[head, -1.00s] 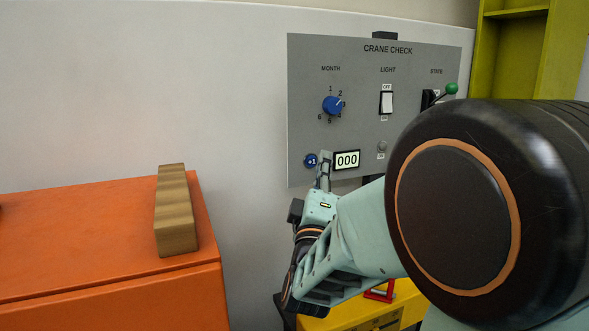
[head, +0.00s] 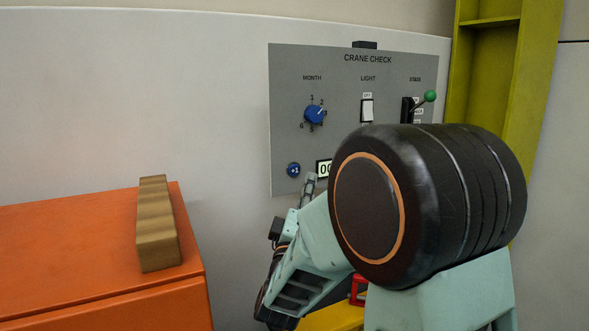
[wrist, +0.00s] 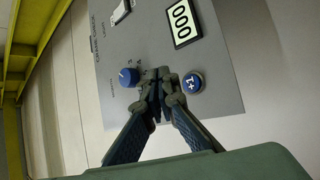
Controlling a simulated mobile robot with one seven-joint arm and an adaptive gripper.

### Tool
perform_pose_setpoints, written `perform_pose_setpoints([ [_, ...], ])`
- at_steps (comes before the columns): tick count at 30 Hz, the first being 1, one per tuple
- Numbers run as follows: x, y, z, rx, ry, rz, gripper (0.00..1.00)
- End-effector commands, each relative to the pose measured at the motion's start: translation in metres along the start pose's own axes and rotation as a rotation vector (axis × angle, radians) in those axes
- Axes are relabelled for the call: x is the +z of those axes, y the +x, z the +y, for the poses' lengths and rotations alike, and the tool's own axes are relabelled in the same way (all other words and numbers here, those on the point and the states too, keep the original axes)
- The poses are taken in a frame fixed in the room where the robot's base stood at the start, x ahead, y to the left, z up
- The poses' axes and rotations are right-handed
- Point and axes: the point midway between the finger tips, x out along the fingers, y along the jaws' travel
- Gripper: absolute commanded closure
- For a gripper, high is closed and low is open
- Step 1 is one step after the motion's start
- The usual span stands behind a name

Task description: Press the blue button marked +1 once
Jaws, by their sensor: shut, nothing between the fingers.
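The blue +1 button (head: 293,170) is at the lower left of the grey CRANE CHECK panel (head: 287,110), left of the counter display (head: 323,169). My gripper (head: 309,180) is shut and empty, to the right of and slightly below the button in the head view. In the wrist view the button (wrist: 193,83) is in plain sight beside the shut fingertips of my gripper (wrist: 157,76). I see a gap in the picture between the fingertips and the button. The display reads 000 in the wrist view (wrist: 184,23); my arm partly covers it in the head view.
A blue MONTH knob (head: 315,114), a white LIGHT switch (head: 367,110) and a green-tipped lever (head: 430,96) are on the panel. An orange cabinet (head: 70,245) with a wooden block (head: 157,225) stands at left. A yellow-green shelf (head: 540,90) is at right.

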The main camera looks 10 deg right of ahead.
Motion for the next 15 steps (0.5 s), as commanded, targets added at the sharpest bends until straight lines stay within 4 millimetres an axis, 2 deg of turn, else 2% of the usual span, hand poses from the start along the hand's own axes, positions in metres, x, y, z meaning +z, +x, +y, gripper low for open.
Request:
perform_pose_setpoints([
  [7, -0.016, 0.021, -0.017, 0.001, 0.0, 0.0, 1.0],
  [15, -0.022, 0.031, -0.023, 0.0, -0.001, 0.0, 1.0],
])
